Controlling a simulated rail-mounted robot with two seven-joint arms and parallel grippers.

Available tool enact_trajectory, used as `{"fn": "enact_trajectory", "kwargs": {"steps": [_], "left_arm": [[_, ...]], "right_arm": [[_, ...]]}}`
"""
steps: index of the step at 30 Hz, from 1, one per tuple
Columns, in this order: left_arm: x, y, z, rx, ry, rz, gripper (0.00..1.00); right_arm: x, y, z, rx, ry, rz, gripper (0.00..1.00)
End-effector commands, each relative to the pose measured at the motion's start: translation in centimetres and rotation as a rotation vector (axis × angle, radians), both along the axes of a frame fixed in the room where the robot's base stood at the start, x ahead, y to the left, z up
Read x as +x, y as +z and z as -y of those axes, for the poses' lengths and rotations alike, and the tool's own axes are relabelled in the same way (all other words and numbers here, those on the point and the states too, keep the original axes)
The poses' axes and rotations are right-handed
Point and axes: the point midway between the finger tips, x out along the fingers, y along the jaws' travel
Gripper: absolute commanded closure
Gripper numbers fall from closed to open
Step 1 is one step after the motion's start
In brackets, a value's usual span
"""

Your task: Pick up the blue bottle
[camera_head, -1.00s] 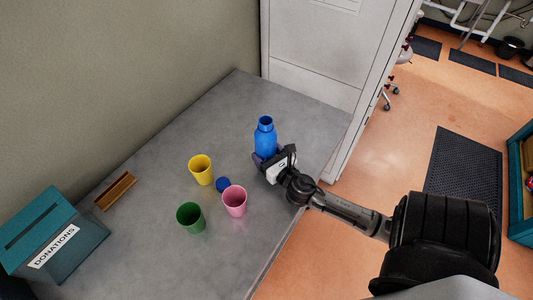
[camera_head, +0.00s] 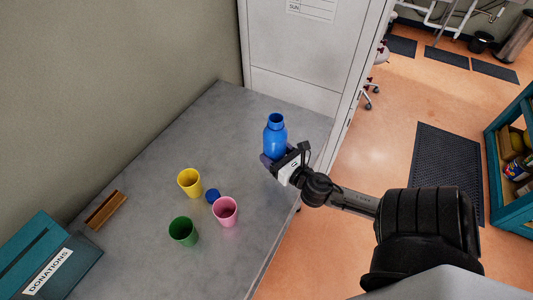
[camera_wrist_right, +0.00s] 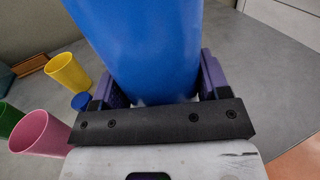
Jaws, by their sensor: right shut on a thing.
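The blue bottle (camera_head: 274,137) is upright and open at the top, near the far right part of the grey counter in the head view. My right gripper (camera_head: 272,158) is shut around its lower body. In the right wrist view the bottle (camera_wrist_right: 145,45) fills the space between the two purple-padded fingers (camera_wrist_right: 152,85). The bottle appears raised off the counter, but its base is hidden by the gripper. My left gripper is not in view.
On the counter (camera_head: 150,160) stand a yellow cup (camera_head: 190,182), a pink cup (camera_head: 225,212) and a green cup (camera_head: 183,231). A blue cap (camera_head: 213,196) lies between them. A wooden block (camera_head: 105,210) and teal donations box (camera_head: 45,262) are left. A white cabinet (camera_head: 300,75) stands behind.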

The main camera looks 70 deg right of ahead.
Motion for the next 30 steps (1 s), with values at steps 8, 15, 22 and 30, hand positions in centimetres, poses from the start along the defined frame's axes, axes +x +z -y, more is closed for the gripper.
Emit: {"fn": "enact_trajectory", "kwargs": {"steps": [8, 15, 22, 30], "left_arm": [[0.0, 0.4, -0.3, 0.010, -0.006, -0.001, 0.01], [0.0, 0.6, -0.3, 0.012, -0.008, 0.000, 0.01], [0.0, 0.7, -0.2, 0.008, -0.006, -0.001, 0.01], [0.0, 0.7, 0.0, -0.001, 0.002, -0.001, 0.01]], "right_arm": [[-2.1, 1.3, 0.3, -0.002, 0.001, -0.001, 0.64], [-3.3, 2.1, 0.6, 0.000, 0.000, 0.001, 0.64], [-4.0, 2.5, 0.7, -0.001, 0.001, 0.000, 0.64], [-4.4, 2.8, 0.8, 0.000, 0.001, 0.001, 0.64]]}}
